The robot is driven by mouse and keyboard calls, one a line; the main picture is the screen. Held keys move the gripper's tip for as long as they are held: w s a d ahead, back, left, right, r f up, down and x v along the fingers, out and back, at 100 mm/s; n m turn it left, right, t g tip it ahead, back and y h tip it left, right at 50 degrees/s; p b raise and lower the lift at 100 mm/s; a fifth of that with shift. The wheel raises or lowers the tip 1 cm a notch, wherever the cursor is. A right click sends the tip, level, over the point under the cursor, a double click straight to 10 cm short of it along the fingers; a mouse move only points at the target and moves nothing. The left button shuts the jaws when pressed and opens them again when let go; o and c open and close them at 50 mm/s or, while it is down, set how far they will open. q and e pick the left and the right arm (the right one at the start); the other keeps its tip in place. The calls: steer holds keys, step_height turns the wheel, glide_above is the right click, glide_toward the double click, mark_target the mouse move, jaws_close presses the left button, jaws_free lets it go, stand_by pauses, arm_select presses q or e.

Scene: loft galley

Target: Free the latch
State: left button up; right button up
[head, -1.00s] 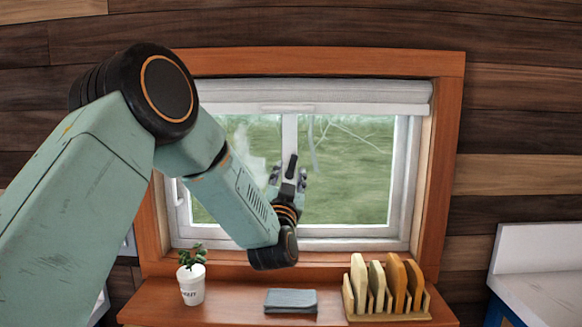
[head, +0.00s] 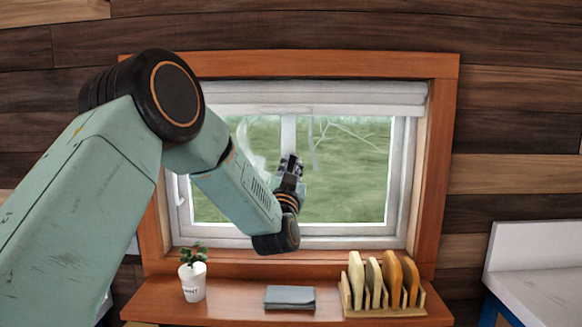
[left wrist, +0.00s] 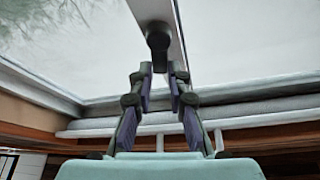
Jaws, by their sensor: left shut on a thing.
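The black latch (left wrist: 158,38) sits on the white middle bar of the window, seen from below in the left wrist view. My left gripper (left wrist: 159,78) is shut on the lower end of its handle. In the head view my left gripper (head: 291,166) is in front of the window's middle bar (head: 288,133) and hides most or all of the latch. The white-framed window (head: 401,185) shows no clear gap in the head view. My right gripper is in neither view.
A pale roller blind (head: 320,98) is rolled up above the glass. On the wooden sill (head: 230,308) below stand a potted plant (head: 193,281), a folded grey cloth (head: 290,297) and a rack (head: 385,311) with several boards. A pale counter (head: 535,285) is at right.

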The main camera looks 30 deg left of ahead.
arm_select(q)
steer(key=shift+a, duration=0.15)
jaws_close()
steer(key=shift+a+f+n+g+y+b, duration=0.15)
steer(key=shift+n+g+y+b, duration=0.15)
steer(key=shift+n+y+b, duration=0.5)
steer(key=n+b, duration=0.1)
steer(key=n, duration=0.2)
steer(key=shift+s+a+g+y, duration=0.15)
steer(key=shift+g+y, duration=0.25)
